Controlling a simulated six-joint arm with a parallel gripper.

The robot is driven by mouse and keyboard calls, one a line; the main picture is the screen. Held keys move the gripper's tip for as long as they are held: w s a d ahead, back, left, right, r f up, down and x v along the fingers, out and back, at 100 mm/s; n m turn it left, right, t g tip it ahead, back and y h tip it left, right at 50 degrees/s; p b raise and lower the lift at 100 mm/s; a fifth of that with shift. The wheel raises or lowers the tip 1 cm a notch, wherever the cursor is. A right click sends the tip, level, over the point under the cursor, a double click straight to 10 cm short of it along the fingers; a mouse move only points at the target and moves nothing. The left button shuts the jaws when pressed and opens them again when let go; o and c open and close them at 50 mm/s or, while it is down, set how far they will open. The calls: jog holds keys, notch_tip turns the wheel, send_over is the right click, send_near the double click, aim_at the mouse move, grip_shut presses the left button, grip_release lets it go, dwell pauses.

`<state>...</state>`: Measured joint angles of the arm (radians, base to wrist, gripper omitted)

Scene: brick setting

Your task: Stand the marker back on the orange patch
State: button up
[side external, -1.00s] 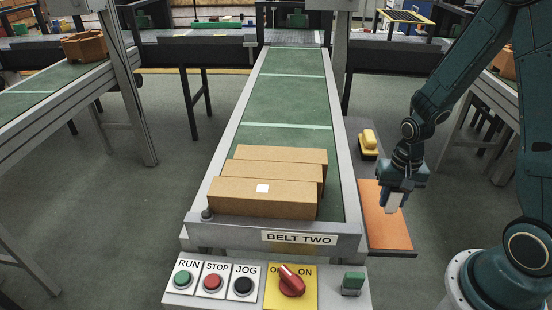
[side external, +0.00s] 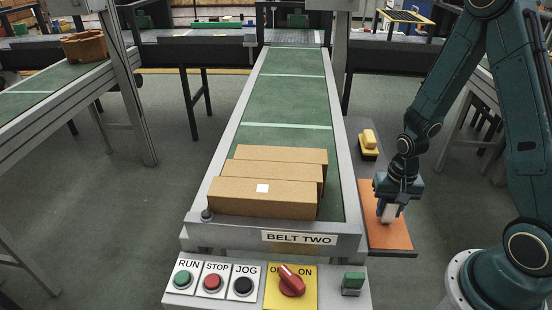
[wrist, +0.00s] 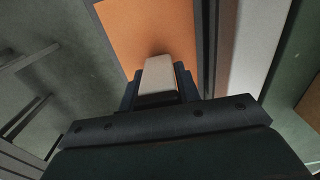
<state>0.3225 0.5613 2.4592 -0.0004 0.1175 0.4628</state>
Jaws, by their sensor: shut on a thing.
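The marker is a pale, whitish block (side external: 389,213), upright between the fingers of my gripper (side external: 389,207). In the wrist view the marker (wrist: 158,76) stands between the two dark fingers of my gripper (wrist: 159,90), which is shut on it. The orange patch (side external: 399,237) lies flat on a dark base to the right of the belt. It also fills the upper middle of the wrist view (wrist: 150,28). The marker is over the patch. I cannot tell whether its lower end touches the surface.
Several brown cartons (side external: 262,197) lie at the near end of the green belt (side external: 285,105). A control panel (side external: 265,287) with buttons and a red knob is at the front. The belt's metal rail (side external: 352,190) runs beside the patch.

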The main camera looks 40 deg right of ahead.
jog(key=shift+f, duration=0.1)
jog(key=o, duration=0.8)
jog(key=shift+r, duration=6.15)
